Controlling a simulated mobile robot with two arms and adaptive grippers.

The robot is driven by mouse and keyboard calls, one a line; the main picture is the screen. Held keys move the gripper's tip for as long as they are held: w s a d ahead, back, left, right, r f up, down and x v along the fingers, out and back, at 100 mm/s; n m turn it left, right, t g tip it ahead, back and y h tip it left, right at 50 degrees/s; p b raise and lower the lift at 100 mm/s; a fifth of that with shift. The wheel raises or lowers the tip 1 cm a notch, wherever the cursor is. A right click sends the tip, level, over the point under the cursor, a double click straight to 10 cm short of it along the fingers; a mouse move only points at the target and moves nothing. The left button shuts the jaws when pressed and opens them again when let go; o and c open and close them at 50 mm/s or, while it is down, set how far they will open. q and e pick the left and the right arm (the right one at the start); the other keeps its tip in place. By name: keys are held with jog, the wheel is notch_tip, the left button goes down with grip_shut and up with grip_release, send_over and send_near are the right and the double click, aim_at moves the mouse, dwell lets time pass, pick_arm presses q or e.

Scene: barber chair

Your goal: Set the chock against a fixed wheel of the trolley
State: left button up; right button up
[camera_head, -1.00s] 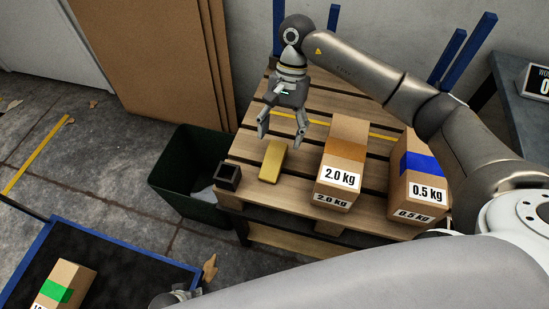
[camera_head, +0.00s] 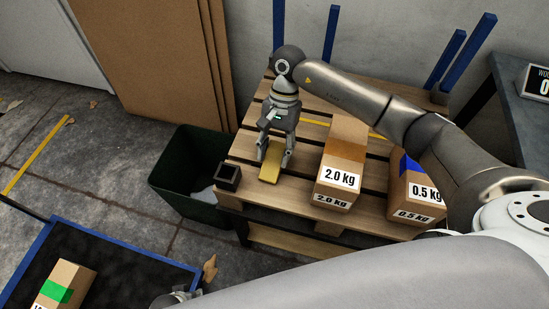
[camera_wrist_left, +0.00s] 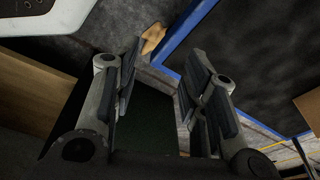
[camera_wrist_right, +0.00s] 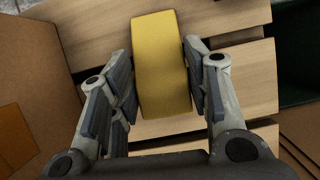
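The yellow chock (camera_head: 271,171) lies on the wooden slatted pallet stand (camera_head: 290,203). My right gripper (camera_head: 273,160) points down over it, with a finger on each side. In the right wrist view the chock (camera_wrist_right: 161,60) stands between the open fingers (camera_wrist_right: 160,72), with the right finger very close to its side; I cannot tell whether it touches. The trolley (camera_head: 150,256), a dark deck with a blue rim, is at lower left; its wheels are out of view. My left gripper (camera_wrist_left: 161,75) is open and empty, its fingers apart.
A 2.0 kg box (camera_head: 340,178) and a 0.5 kg box (camera_head: 415,190) stand right of the chock. A small black open block (camera_head: 228,177) is left of it. A dark green bin (camera_head: 190,160) stands beside the pallet. A green-taped box (camera_head: 66,285) is on the trolley.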

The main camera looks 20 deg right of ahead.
jog(key=c, duration=0.6)
jog(key=shift+r, duration=0.15)
